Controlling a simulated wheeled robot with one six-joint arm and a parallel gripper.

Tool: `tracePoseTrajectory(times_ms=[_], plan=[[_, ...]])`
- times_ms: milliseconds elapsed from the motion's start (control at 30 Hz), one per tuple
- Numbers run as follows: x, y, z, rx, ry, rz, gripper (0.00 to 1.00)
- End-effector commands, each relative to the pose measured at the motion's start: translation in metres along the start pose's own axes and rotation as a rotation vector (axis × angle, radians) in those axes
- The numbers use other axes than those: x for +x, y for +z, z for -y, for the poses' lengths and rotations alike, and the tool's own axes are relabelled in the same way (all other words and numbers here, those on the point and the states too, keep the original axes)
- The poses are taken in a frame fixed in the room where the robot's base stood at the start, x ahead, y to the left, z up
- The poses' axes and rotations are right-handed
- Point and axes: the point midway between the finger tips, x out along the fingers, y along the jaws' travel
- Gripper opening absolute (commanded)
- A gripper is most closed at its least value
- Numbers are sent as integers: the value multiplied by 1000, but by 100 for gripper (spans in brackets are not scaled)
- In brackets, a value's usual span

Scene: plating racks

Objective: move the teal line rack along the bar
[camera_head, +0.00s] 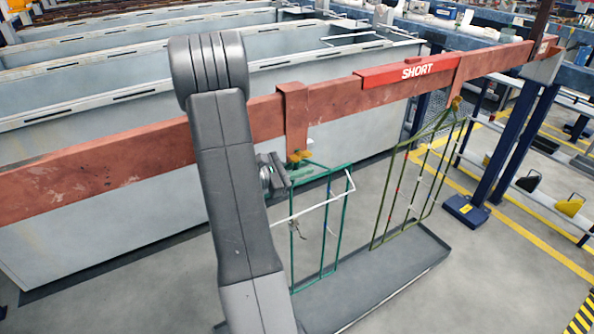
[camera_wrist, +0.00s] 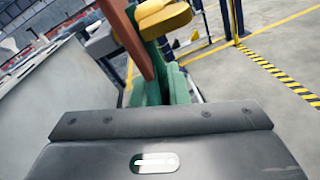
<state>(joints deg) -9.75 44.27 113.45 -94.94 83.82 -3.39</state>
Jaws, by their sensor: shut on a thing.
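The teal line rack (camera_head: 322,232) is a thin teal wire frame with a white strip across it. It hangs below the red-brown bar (camera_head: 330,98) under a bracket (camera_head: 294,112) with a yellow piece (camera_head: 299,157) at its top. My gripper (camera_head: 276,172) is at the rack's upper left, shut on the teal rack, partly hidden behind my arm. In the wrist view the rack's teal top (camera_wrist: 179,84) rises just beyond the dark gripper (camera_wrist: 162,118). The yellow piece (camera_wrist: 165,20) shows above it, beside the red-brown bracket (camera_wrist: 124,38).
An olive rack (camera_head: 413,185) hangs to the right on the same bar, past the red SHORT sign (camera_head: 408,71). A grey tray (camera_head: 400,290) lies on the floor below both racks. Grey tanks (camera_head: 100,150) stand behind. A blue post (camera_head: 515,145) supports the bar's right end.

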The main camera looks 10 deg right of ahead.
Motion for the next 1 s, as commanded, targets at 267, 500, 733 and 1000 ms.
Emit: tracePoseTrajectory(times_ms=[267, 500, 733, 1000], plan=[[14, 4, -3, 6, 1, 6, 0], [26, 4, -5, 7, 1, 6, 0], [37, 5, -6, 8, 1, 7, 0], [50, 5, -8, 6, 1, 7, 0]])
